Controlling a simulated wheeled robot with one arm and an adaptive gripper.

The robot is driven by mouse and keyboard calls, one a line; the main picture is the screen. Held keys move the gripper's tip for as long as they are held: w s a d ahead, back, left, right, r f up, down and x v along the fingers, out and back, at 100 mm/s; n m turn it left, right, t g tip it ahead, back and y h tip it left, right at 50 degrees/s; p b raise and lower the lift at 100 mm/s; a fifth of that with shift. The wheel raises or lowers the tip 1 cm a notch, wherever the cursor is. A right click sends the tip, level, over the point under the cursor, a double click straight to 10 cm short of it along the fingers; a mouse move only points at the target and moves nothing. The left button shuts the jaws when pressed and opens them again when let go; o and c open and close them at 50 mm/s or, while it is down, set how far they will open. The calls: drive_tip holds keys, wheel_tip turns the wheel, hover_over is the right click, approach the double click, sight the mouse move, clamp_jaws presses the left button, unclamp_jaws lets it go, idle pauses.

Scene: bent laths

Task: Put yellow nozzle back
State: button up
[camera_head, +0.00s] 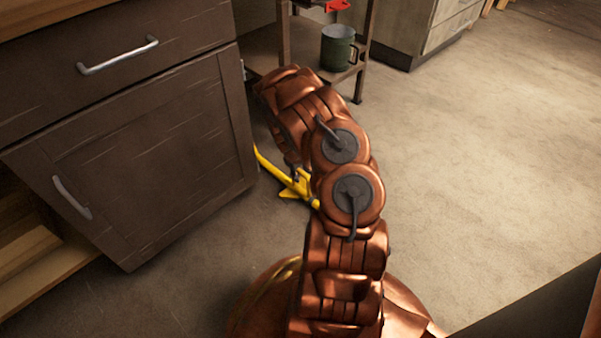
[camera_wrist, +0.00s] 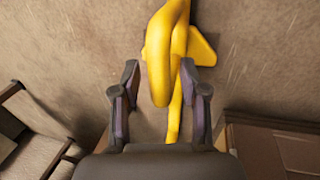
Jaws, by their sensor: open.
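The yellow nozzle (camera_head: 294,187) lies low by the floor beside the dark cabinet, partly hidden behind my copper arm in the head view. In the wrist view the yellow nozzle (camera_wrist: 168,60) runs down from the top edge, with a thick rounded part near the fingers and a thinner part reaching between them. My gripper (camera_wrist: 158,88) is open, with one dark finger on each side of the nozzle. I cannot tell whether either finger touches it. In the head view my gripper is hidden behind the arm.
The dark cabinet (camera_head: 150,155) with metal handles stands at left, its lower-left side open on wooden boards. The concrete floor (camera_head: 490,160) at right is clear.

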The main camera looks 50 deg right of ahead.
drive_tip(key=s+a+p+v, duration=0.1)
drive_tip(key=p+v, duration=0.2)
drive_tip(key=v, duration=0.8)
drive_tip(key=s+a+f+p+v, duration=0.1)
drive_tip(key=a+p+v, duration=0.15)
drive_tip(key=v, duration=0.95)
drive_tip(key=s+a+r+m+g+y, duration=0.1)
drive_tip(key=s+a+r, duration=0.6)
drive_tip(key=a+r, duration=0.45)
drive_tip(key=s+a+r, duration=0.3)
drive_tip(key=s+a, duration=0.2)
drive_tip(key=s, duration=0.2)
drive_tip(key=s+a+r+n+g+y, duration=0.1)
drive_tip(key=s+a+r, duration=0.2)
drive_tip(key=s+a, duration=0.3)
drive_tip(key=s+a+r+g, duration=0.1)
drive_tip(key=s+a+r, duration=0.2)
drive_tip(key=s+a, duration=0.3)
drive_tip(key=shift+s+r+y, duration=0.35)
drive_tip(key=shift+s+y, duration=0.05)
drive_tip(key=shift+s, duration=0.55)
